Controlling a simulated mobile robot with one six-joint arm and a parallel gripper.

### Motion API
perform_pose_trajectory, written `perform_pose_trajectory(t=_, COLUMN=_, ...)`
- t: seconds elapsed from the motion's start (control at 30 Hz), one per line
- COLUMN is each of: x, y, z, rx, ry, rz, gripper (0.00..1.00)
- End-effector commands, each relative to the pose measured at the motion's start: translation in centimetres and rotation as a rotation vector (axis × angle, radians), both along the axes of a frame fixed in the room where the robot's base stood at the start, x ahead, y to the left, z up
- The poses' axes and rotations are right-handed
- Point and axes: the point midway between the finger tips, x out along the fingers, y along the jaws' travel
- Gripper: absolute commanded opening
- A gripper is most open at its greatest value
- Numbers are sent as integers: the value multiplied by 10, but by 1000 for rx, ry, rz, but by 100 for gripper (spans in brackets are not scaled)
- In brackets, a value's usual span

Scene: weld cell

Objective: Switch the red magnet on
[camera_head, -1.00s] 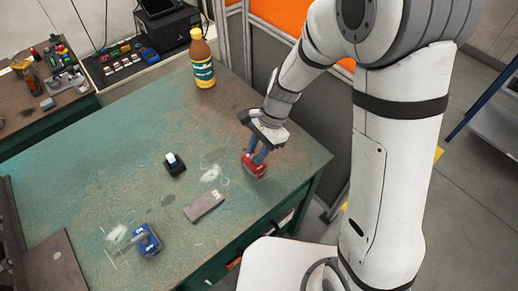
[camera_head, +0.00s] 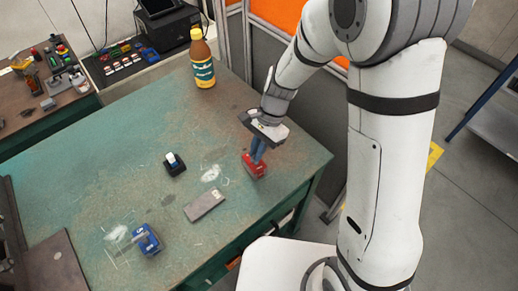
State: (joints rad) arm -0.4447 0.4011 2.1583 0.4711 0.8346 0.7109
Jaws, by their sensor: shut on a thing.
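The red magnet (camera_head: 254,168) stands on the green table near its right edge. My gripper (camera_head: 257,156) points down from above and is shut on the top of the red magnet. Its blue fingers cover the upper part of the magnet, so any knob or switch there is hidden.
On the table (camera_head: 100,180) are a blue magnet (camera_head: 147,240), a black magnet (camera_head: 174,163) with a pale top, a grey block (camera_head: 204,205) and a brown bottle (camera_head: 202,60). A dark metal plate (camera_head: 55,262) lies at the left. The table's middle left is clear.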

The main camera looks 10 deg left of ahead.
Motion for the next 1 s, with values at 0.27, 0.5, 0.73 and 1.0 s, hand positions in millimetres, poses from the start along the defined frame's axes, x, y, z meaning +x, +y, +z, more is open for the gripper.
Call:
perform_pose_trajectory(t=0.27, x=1, y=2, z=1, rx=1, ry=0, rz=242, gripper=0)
perform_pose_trajectory(t=0.5, x=2, y=3, z=1, rx=1, ry=-1, rz=470, gripper=0)
perform_pose_trajectory(t=0.73, x=2, y=4, z=1, rx=0, ry=0, rz=690, gripper=0)
perform_pose_trajectory(t=1.0, x=1, y=6, z=1, rx=0, ry=0, rz=946, gripper=0)
